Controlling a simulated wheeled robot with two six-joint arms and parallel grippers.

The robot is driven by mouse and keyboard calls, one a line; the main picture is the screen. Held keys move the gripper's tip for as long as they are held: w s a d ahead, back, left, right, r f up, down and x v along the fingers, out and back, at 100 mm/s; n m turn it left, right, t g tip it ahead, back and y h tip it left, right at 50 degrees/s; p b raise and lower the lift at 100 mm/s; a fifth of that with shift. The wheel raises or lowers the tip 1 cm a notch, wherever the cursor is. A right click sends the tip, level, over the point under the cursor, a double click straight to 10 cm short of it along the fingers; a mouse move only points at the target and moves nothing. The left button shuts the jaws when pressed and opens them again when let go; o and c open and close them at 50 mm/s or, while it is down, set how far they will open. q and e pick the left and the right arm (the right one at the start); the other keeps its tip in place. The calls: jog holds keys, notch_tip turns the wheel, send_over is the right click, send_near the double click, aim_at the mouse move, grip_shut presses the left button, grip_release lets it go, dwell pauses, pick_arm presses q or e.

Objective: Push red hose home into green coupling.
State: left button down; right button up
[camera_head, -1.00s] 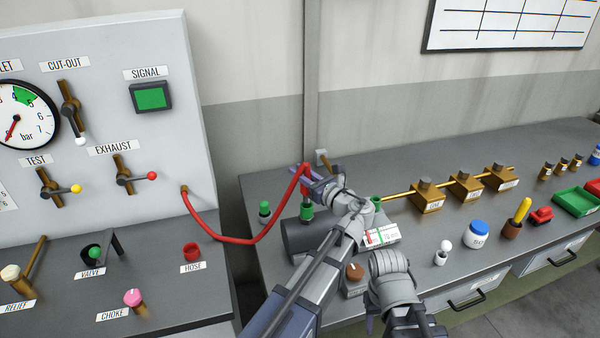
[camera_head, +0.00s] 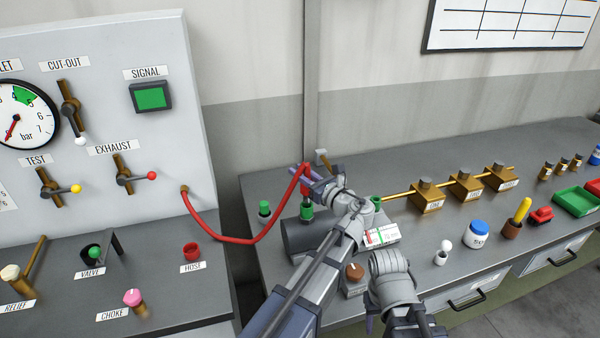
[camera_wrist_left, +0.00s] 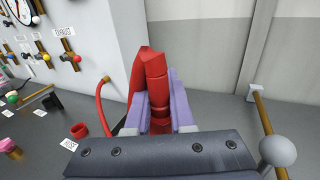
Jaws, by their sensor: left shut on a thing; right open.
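The red hose (camera_head: 232,241) runs from the panel's side in a low loop and rises to my left gripper (camera_head: 312,184). My left gripper is shut on the hose near its end, and its purple fingers clasp it in the left wrist view (camera_wrist_left: 159,112). The green coupling (camera_head: 306,211) stands upright right below the held end, at the dark cylinder. Whether the hose end touches or enters it I cannot tell; the wrist view hides the coupling behind the gripper. My right gripper (camera_head: 370,322) is open, low at the front of the bench and mostly hidden by its own wrist.
A green-topped piece (camera_head: 264,208) stands left of the coupling. A labelled white box (camera_head: 381,236) lies right of my left arm. Brass blocks on a rod (camera_head: 428,196) stand further right. A gap separates the panel desk from the bench.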

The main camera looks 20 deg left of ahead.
pick_arm(q)
jog(key=shift+f+b, duration=1.95)
jog(key=shift+f, duration=0.05)
pick_arm(e)
jog(key=shift+f, duration=2.05)
pick_arm(q)
jog(key=c, duration=0.7)
grip_release()
